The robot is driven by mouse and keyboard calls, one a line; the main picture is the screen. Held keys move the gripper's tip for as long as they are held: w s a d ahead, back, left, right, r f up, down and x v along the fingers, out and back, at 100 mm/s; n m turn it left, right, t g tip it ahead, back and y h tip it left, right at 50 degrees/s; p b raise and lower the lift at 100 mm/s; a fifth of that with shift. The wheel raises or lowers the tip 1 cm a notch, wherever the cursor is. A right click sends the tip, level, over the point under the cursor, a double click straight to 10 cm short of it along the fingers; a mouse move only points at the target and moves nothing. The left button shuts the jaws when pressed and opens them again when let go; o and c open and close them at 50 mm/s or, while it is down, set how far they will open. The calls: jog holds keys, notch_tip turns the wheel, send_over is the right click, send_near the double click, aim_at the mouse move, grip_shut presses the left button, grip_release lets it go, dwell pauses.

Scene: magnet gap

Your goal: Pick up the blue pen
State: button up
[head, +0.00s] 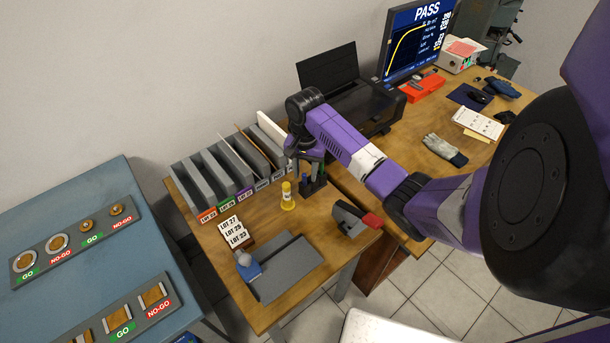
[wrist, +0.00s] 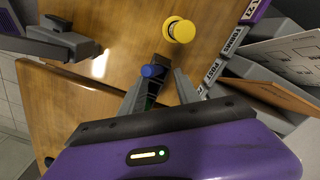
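The blue pen (wrist: 152,71) stands in a small dark holder (wrist: 161,64) on the wooden table, its blue end facing the wrist camera. In the head view the pen (head: 304,178) shows as a thin blue bit below my gripper, beside the dark holder (head: 314,186). My gripper (wrist: 160,79) points down over the holder. Its two fingers are apart, one on each side of the pen, with visible gaps to it. The gripper (head: 306,167) partly hides the pen in the head view. The pen's lower part is hidden.
A yellow round-topped piece (wrist: 181,30) stands close to the holder. Grey slotted racks with lot labels (head: 217,180) stand behind. A grey clamp-like stand with a red part (head: 356,218) is at the front right.

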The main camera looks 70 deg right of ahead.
jog(key=shift+f, duration=1)
grip_shut()
jog(key=shift+r, duration=0.1)
